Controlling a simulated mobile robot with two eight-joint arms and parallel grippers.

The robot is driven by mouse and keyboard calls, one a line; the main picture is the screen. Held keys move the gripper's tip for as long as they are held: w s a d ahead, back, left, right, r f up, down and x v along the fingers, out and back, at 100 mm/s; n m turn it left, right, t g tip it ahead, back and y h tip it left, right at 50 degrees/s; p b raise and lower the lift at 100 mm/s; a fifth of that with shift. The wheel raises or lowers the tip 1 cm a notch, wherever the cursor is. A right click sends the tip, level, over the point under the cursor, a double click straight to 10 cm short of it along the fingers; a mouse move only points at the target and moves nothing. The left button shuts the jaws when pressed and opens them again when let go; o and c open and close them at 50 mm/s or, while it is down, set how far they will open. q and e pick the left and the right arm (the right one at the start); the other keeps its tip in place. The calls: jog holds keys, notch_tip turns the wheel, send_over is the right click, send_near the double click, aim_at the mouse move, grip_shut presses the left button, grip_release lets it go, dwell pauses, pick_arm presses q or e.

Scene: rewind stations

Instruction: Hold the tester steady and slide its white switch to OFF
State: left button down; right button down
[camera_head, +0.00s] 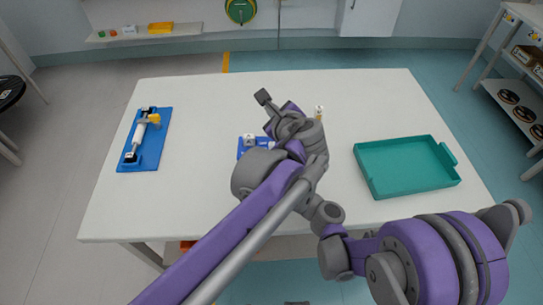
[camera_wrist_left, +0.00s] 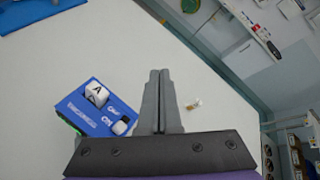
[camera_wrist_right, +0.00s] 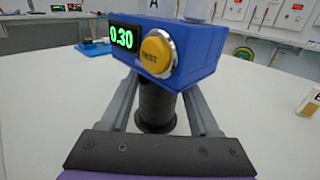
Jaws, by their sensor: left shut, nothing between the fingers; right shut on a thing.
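The tester is a blue box with a lit green 0.30 display and a yellow TEST button in the right wrist view (camera_wrist_right: 200,68). My right gripper (camera_wrist_right: 158,110) is shut on its black round grip below the box. The left wrist view shows the tester's blue top (camera_wrist_left: 80,112), with a white block marked A (camera_wrist_left: 97,93) and a small white-and-black piece (camera_wrist_left: 122,126); I cannot tell which is the switch, or its setting. My left gripper (camera_wrist_left: 160,75) is shut and empty, beside the tester in that view. In the head view my left arm partly hides the tester (camera_head: 242,153).
A blue board with a white roller (camera_head: 160,158) lies at the table's left. An empty teal tray (camera_head: 405,166) is at the right. A small tan-and-white item (camera_head: 319,112) stands behind my arms. The far part of the white table (camera_head: 350,85) is clear.

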pick_arm(q)
jog(key=s+d+f+m+t+h, duration=0.1)
jog(key=s+d+m+t+h, duration=0.15)
jog(key=s, duration=0.35)
jog(key=m+t+h, duration=0.2)
jog(key=m+t, duration=0.1)
jog(key=m, duration=0.6)
send_near(272, 146)
jog(key=s, duration=0.7)
jog(key=shift+s+a+f+n, duration=0.15)
jog(key=shift+a+f+n, duration=0.1)
jog(key=w, duration=0.9)
jog(key=w+d, duration=0.1)
jog(key=w, duration=0.4)
